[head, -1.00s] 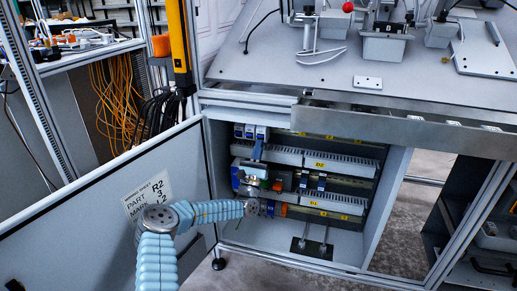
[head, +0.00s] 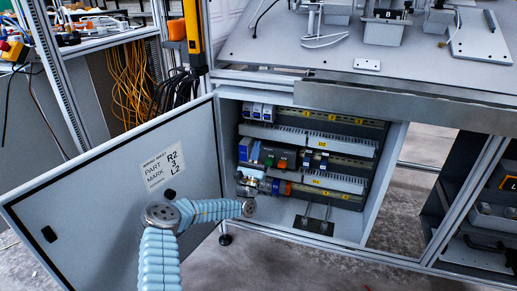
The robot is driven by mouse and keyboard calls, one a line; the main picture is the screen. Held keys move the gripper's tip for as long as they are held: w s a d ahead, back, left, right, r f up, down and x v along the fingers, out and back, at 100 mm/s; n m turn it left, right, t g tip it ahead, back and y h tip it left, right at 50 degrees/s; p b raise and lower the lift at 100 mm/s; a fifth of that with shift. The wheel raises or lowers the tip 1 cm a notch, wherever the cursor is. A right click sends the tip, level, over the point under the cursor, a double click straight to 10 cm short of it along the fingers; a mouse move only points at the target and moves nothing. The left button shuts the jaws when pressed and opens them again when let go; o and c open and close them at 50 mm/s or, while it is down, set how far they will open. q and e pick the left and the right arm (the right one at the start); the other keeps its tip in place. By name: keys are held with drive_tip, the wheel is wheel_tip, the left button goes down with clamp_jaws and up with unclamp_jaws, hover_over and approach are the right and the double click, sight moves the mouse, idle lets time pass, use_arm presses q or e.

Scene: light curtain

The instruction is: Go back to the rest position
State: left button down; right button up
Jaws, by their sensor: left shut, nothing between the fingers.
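My left arm comes up from the bottom of the head view and bends right into the open electrical cabinet (head: 388,190). My left gripper (head: 268,184) is small and partly hidden by its own wrist. It is shut and empty, in front of the lower left of the cabinet, near the lower module row. Blue, black, green and red modules (head: 268,157) on the middle rail show just above it. Whether the gripper touches anything there cannot be told. My right gripper is not in view.
The open cabinet door (head: 110,190) with a label sheet (head: 163,166) stands left of my arm. A sloped grey worktop (head: 290,45) overhangs the cabinet. Orange cables (head: 127,90) hang at the left. Floor shows free below the cabinet.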

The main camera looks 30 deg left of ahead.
use_arm(q)
drive_tip(key=shift+d, duration=0.1)
drive_tip(key=w+d+f+m+g+h, duration=0.1)
drive_tip(key=d+f+m+h, duration=0.1)
drive_tip(key=d+m+h, duration=0.7)
drive_tip(key=s+d+f+m+g+h, duration=0.3)
drive_tip(key=d+f+m+g+h, duration=0.15)
drive_tip(key=d, duration=0.45)
drive_tip(key=s+d+f+m+g+h, duration=0.35)
drive_tip(key=d+g, duration=0.25)
drive_tip(key=d, duration=0.3)
drive_tip(key=s+d+f+m+g+h, duration=0.3)
drive_tip(key=d+f+g+h, duration=0.15)
drive_tip(key=d, duration=0.35)
drive_tip(key=s+d+f+m+g+y, duration=0.2)
drive_tip(key=s+d+f+m+g, duration=0.45)
drive_tip(key=s, duration=0.45)
drive_tip(key=s+a+f+m+g+y, duration=0.25)
drive_tip(key=s+f+g+y, duration=0.25)
drive_tip(key=s+f, duration=0.5)
drive_tip(key=s+a+f+m+t+y, duration=0.1)
drive_tip(key=s+a+m+y, duration=0.3)
drive_tip(key=s, duration=0.5)
drive_tip(key=a+m+t, duration=0.1)
drive_tip(key=a+m, duration=0.1)
drive_tip(key=m, duration=0.1)
drive_tip(key=shift+s+m+y, duration=0.25)
drive_tip(key=shift+m+y, duration=0.1)
drive_tip(key=shift+m, duration=0.05)
